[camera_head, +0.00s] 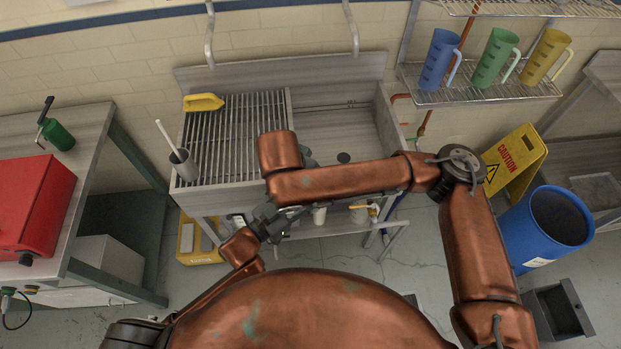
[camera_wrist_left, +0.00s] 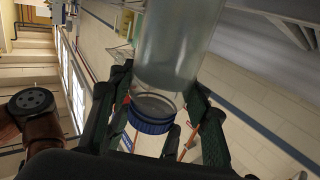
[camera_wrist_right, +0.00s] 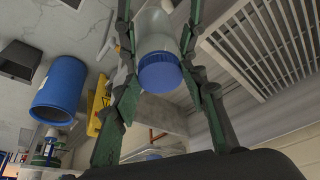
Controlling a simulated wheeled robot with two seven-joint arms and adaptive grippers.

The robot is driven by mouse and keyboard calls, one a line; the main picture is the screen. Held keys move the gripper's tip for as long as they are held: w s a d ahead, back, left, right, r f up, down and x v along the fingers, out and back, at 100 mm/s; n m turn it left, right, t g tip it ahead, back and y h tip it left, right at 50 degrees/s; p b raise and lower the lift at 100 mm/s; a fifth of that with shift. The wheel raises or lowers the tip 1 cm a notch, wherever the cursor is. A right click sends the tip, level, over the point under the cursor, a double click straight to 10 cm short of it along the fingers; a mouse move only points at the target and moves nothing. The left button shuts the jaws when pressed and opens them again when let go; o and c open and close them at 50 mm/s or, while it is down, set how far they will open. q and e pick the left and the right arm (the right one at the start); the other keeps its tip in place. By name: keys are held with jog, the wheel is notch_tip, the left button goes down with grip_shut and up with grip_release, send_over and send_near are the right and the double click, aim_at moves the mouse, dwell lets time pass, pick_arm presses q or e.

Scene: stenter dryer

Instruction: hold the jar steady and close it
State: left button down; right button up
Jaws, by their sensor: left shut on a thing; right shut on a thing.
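My left gripper (camera_head: 265,222) is in front of the sink stand in the head view, below my right forearm. In the left wrist view its dark green fingers (camera_wrist_left: 155,95) are shut around a clear jar (camera_wrist_left: 178,40) with a ridged blue lid or ring (camera_wrist_left: 150,116) at its lower end in the picture. In the right wrist view my right gripper (camera_wrist_right: 160,60) is shut with its fingers on both sides of a blue lid (camera_wrist_right: 160,71); a pale jar body (camera_wrist_right: 154,32) shows beyond it. My right arm hides the jar in the head view. I cannot tell how tightly the lid sits.
A blue barrel (camera_head: 520,235) and a yellow caution sign (camera_head: 515,160) are at right. A red box (camera_head: 35,205) sits on the left bench.

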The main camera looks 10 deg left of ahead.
jog(key=m, duration=0.1)
jog(key=m+h, duration=0.1)
jog(key=m, duration=0.2)
jog(key=shift+w+a+g, duration=0.15)
jog(key=shift+a+g, duration=0.1)
jog(key=shift+g, duration=0.05)
jog(key=m+g+h, duration=0.1)
jog(key=m, duration=0.2)
jog(key=shift+w+a+m, duration=0.1)
jog(key=shift+m, duration=0.2)
jog(key=o, duration=0.7)
jog(key=shift+c, duration=0.2)
jog(key=shift+r, duration=2.25)
